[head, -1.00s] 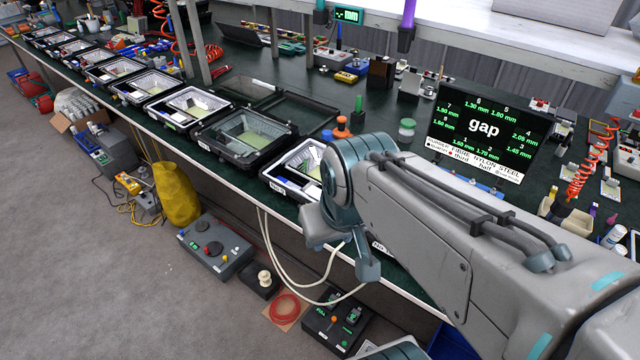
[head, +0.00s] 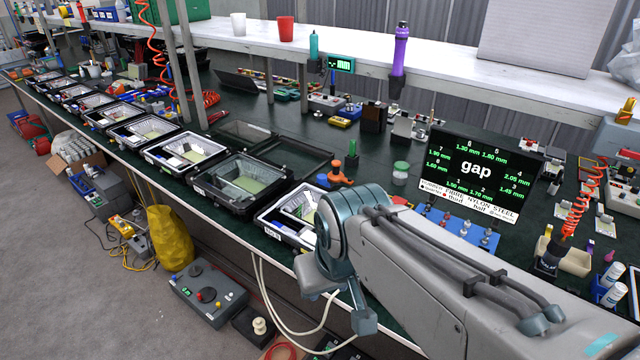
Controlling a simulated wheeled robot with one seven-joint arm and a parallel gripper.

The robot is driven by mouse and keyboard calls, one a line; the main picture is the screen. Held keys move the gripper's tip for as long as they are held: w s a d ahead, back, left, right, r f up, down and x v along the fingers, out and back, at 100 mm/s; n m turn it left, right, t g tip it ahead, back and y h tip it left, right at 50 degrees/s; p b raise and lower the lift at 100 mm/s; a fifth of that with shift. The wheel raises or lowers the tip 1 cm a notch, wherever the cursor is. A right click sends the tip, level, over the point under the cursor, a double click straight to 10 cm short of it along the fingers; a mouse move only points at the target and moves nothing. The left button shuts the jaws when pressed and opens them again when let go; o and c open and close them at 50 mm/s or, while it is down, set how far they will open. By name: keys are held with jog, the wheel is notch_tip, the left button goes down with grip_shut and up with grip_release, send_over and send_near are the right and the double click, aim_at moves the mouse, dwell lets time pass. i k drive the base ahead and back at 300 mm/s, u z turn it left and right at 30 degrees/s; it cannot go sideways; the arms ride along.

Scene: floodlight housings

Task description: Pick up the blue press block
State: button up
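My grey and teal arm reaches in from the lower right over the bench edge. No gripper fingers show, so I cannot see whether my gripper is open or shut. A small blue piece (head: 322,181) stands on the dark green bench beside an orange knobbed piece (head: 338,174), just behind the nearest housing. It may be the blue press block, but it is small and partly hidden, so I cannot tell for sure.
A row of open floodlight housings (head: 240,182) runs along the bench (head: 440,150) to the far left. A gap display screen (head: 478,172) stands at the right. A white shelf (head: 450,68) runs above the back.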

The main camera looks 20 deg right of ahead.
aim_at(321, 179)
jog(key=u, duration=1.45)
jog(key=i, duration=2.55)
jog(key=z, duration=3.8)
jog(key=i, duration=0.5)
jog(key=z, duration=0.05)
